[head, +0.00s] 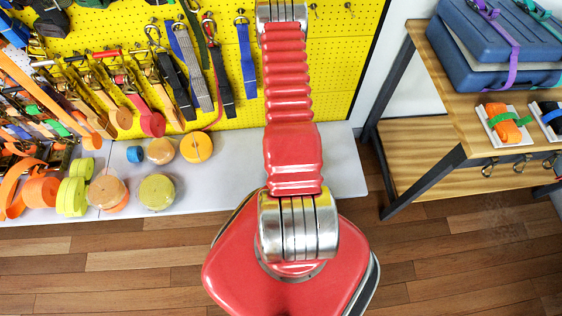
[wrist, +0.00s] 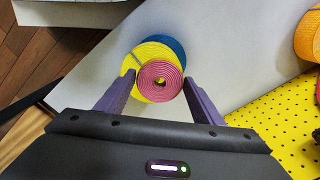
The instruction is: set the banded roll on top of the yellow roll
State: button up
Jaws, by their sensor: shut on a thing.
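A roll with a pink spiral face (wrist: 160,82), seemingly the banded roll, sits between the fingertips of my gripper (wrist: 158,85) in the wrist view. My gripper is shut on it. Yellow (wrist: 150,55), seemingly the yellow roll, shows directly behind the pink face and around its left side. I cannot tell whether the two touch or how much of the yellow belongs to the held roll. A blue curved edge (wrist: 177,46) shows behind the yellow. In the head view my gripper is out of frame, and neither roll can be clearly picked out.
The white shelf (head: 235,187) carries several other rolls at left, including a yellow-green roll (head: 157,192) and an orange one (head: 197,147). The yellow pegboard (head: 325,75) with hanging straps stands behind it. A wooden rack (head: 460,75) with blue cases is at right.

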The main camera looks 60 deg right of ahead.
jog(key=shift+f, duration=1.35)
jog(key=o, duration=0.7)
notch_tip(320, 180, up, 12)
jog(key=shift+r, duration=0.1)
dwell(0.7)
